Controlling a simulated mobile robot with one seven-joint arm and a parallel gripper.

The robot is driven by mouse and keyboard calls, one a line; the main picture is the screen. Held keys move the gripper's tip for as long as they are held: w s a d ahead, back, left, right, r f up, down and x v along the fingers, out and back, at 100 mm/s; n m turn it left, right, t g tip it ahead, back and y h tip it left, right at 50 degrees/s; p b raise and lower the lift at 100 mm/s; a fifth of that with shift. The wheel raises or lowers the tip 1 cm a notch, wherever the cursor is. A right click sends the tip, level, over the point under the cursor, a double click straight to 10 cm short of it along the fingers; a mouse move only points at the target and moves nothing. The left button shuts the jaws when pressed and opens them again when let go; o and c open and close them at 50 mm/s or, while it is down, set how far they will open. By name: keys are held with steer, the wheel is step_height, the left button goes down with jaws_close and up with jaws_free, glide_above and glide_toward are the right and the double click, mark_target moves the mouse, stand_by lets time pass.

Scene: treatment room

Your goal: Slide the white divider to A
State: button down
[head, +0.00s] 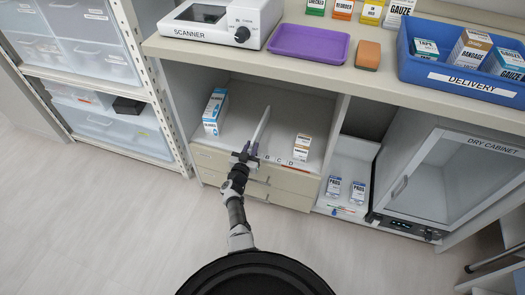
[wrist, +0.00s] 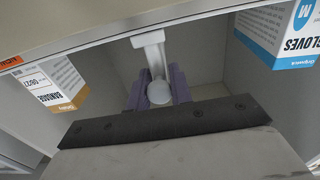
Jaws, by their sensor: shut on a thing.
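The white divider (head: 262,127) stands upright on the open shelf (head: 235,107), between a gloves box and a bandage box. Letters B, C and D show along the shelf's front edge, to the right of my gripper; no A is visible. My gripper (head: 245,154) is at the shelf's front edge, at the divider's near end. In the wrist view, its purple fingers are shut on the divider's rounded white front end (wrist: 158,92), and the divider's white body (wrist: 149,42) shows beyond them.
The blue-and-white gloves box (head: 214,111) stands left of the divider, and the bandage box (head: 301,147) stands to its right. Drawers (head: 285,184) lie below the shelf. The counter (head: 370,82) overhangs it. Shelf floor is clear on both sides of the divider.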

steer(key=shift+w+a+r, duration=0.1)
steer(key=shift+a, duration=0.2)
steer(key=c, duration=1.3)
jaws_free()
steer(key=shift+w+a, duration=0.1)
steer(key=p+v, duration=0.3)
steer(key=v, duration=1.1)
steer(key=shift+p, duration=0.35)
